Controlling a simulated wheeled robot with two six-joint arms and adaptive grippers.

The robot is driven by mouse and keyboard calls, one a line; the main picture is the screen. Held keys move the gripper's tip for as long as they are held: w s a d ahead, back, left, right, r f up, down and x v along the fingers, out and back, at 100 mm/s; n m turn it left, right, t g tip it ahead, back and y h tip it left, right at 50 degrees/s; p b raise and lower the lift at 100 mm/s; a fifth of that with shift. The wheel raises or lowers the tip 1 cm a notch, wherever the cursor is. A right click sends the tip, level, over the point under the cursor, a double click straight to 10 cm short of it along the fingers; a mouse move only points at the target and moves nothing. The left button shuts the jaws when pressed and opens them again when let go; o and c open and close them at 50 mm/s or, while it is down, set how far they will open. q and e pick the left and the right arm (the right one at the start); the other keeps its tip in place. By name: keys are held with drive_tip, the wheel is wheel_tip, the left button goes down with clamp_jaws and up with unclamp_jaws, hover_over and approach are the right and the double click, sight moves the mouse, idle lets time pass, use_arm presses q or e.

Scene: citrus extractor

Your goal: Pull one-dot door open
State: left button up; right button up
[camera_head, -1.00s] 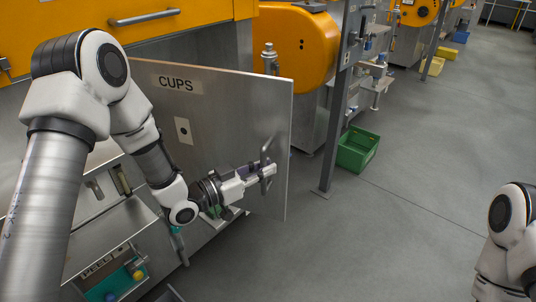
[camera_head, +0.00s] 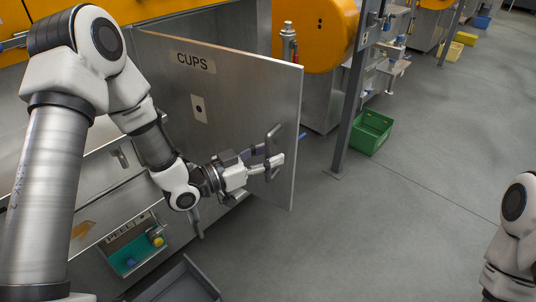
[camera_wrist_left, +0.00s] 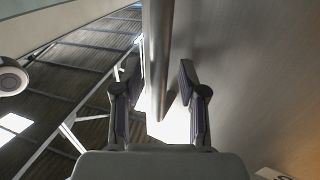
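The steel door (camera_head: 240,95) marked CUPS, with a one-dot plate (camera_head: 199,108), stands swung out from the machine front in the head view. Its bar handle (camera_head: 272,134) is near the free edge. My left gripper (camera_head: 269,158) is at the handle, with its fingers spread apart. In the left wrist view the handle bar (camera_wrist_left: 157,55) runs between the two open fingers (camera_wrist_left: 160,100), with a gap to each side. Contact with the bar cannot be told. My right arm shows at the right edge, but its gripper is out of view.
A grey tray (camera_head: 182,283) and a teal recess (camera_head: 135,256) with coloured knobs are below my left arm. A metal post (camera_head: 352,100) and a green crate (camera_head: 371,131) stand beyond the door. The floor to the right is clear.

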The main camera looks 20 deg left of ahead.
use_arm(q)
drive_tip(key=shift+s, duration=0.1)
drive_tip(key=v, duration=1.2)
idle(0.4)
